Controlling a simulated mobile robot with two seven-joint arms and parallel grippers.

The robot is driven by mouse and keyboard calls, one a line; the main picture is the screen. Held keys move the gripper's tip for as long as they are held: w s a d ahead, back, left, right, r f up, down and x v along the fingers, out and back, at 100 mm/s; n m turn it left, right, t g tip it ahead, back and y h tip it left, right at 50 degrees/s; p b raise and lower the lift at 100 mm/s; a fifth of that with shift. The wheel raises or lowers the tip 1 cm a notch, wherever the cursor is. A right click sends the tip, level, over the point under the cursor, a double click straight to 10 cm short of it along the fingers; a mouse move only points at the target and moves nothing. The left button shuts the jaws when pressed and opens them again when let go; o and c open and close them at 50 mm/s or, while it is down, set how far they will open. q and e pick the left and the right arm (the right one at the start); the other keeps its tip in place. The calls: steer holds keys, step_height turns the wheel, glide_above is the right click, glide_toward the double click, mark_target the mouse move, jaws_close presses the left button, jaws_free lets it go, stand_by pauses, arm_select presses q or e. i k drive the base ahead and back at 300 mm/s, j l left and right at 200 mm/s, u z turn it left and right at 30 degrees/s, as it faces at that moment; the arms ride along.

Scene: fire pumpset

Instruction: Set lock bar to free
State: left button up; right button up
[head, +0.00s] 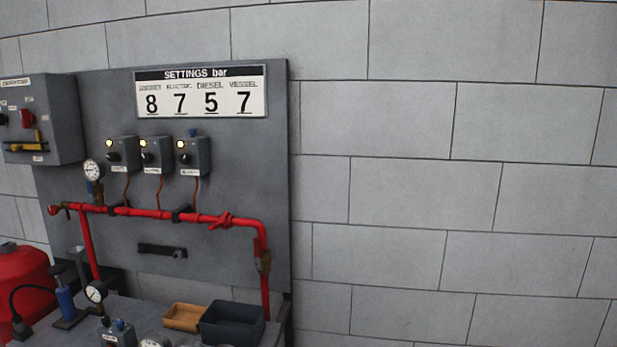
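A grey control box (48,110) is mounted at the upper left of the panel and is cut off by the left picture edge. A yellow bar (26,147) lies level across the lower part of its front, with a short upright yellow piece (38,136) near its right end. It looks like the lock bar, but its labels are too small to read. A red switch (27,118) sits just above it. Neither of my grippers is in view.
A grey panel carries a settings board (201,91), several small switch boxes (193,156) and a red pipe (150,213). A black bar (162,250) is fixed below the pipe. Trays (232,323) stand on the bench. A red tank (22,285) is at lower left. The wall at right is bare.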

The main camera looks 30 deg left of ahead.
mark_target(14, 148)
steer(key=u, duration=2.35)
steer(key=i+j+z, duration=0.1)
steer(key=z, duration=0.3)
steer(key=i+j+z, duration=0.1)
steer(key=z, duration=0.3)
steer(key=j+z, duration=0.1)
steer(key=z, duration=0.25)
steer(key=i+j+z, duration=0.2)
steer(key=j+z, duration=0.15)
steer(key=j, duration=0.25)
steer(key=j+z, duration=0.2)
steer(key=i+j+z, duration=0.1)
steer(key=j, duration=0.55)
steer(key=i+j+z, duration=0.1)
steer(key=j, duration=1.2)
steer(key=i+z, duration=0.05)
